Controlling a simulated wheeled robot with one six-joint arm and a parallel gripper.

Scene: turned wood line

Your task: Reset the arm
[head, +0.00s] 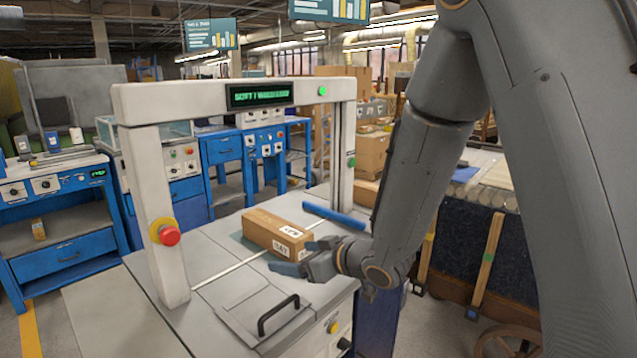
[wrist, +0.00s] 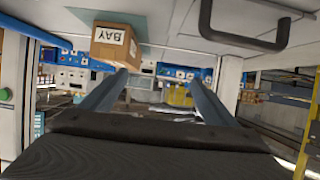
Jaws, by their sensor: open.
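My gripper (head: 300,258) is low over the front of a pale machine table (head: 215,295) in the head view. Its jaws are open, with nothing seen between them. In the wrist view its two fingers (wrist: 150,92) stand apart. A cardboard box (head: 272,233) with white labels lies on the table just beyond the fingers. The box also shows in the wrist view (wrist: 113,45), upside down, with a label reading BAY near the left finger. I cannot tell whether a finger touches the box. My arm reaches down from the upper right of the head view.
A white arch (head: 190,95) with a green display spans the table. A red stop button (head: 169,236) is on its left post. A black handle (head: 278,314) stands up from the table's front. Blue workbenches (head: 60,260) stand at left.

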